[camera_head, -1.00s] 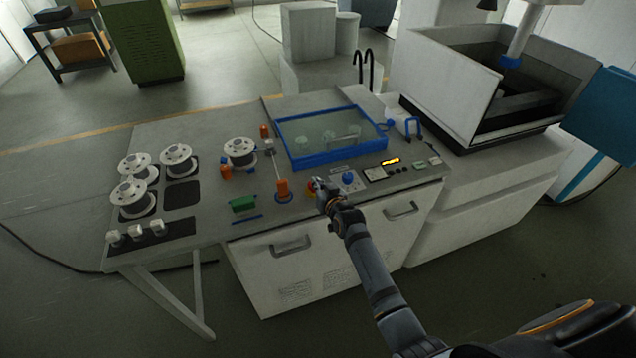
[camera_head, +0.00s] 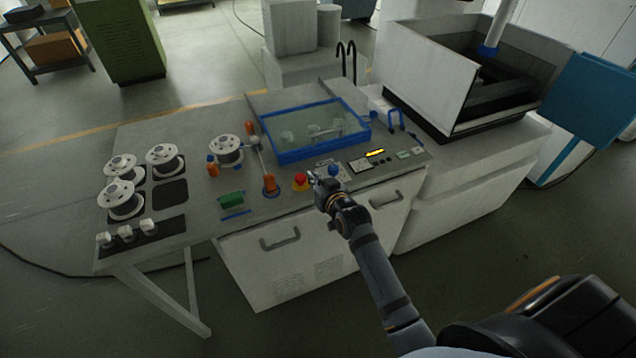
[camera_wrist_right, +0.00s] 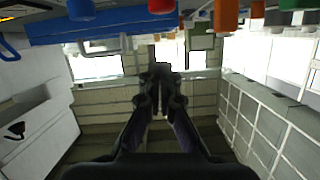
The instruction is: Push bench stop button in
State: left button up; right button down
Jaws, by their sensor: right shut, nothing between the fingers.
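The red stop button (camera_head: 300,179) is a mushroom head on a yellow base, near the front edge of the bench top (camera_head: 200,215). It also shows at the top edge of the right wrist view (camera_wrist_right: 162,5), partly cut off. My right gripper (camera_head: 313,177) is shut and empty. In the head view it appears just right of the button, between it and a blue knob (camera_head: 334,170). In the wrist view its closed fingertips (camera_wrist_right: 161,76) appear clear of the button. I cannot tell its exact height above the panel. My left gripper is not in view.
Wire spools (camera_head: 165,160) sit at the left. A lit yellow display (camera_head: 375,153) is at the right.

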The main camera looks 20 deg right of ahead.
jog(key=v, duration=0.2)
jog(key=shift+s+r, duration=0.2)
jog(key=shift+s, duration=0.05)
dwell(0.3)
jog(key=s+d+f+g+b, duration=0.15)
jog(key=s+f, duration=0.35)
jog(key=f, duration=0.7)
jog(key=s+d+f+g+h, duration=0.1)
jog(key=s+f+g, duration=0.35)
jog(key=f, duration=0.85)
jog(key=s+d+f+g, duration=0.1)
jog(key=s+f, duration=0.5)
jog(key=f, duration=0.6)
jog(key=s+d+f+g, duration=0.1)
jog(key=s+f, duration=0.4)
jog(key=s, duration=0.5)
jog(key=s+d+f+g, duration=0.1)
jog(key=s+f+g, duration=0.2)
jog(key=s+f, duration=0.3)
jog(key=s+d+f+n+g+b, duration=0.1)
jog(key=s+f, duration=0.4)
jog(key=s, duration=1)
jog(key=shift+s+d+g+h, duration=0.25)
jog(key=shift+d+g+h, duration=0.1)
jog(key=shift+g, duration=0.35)
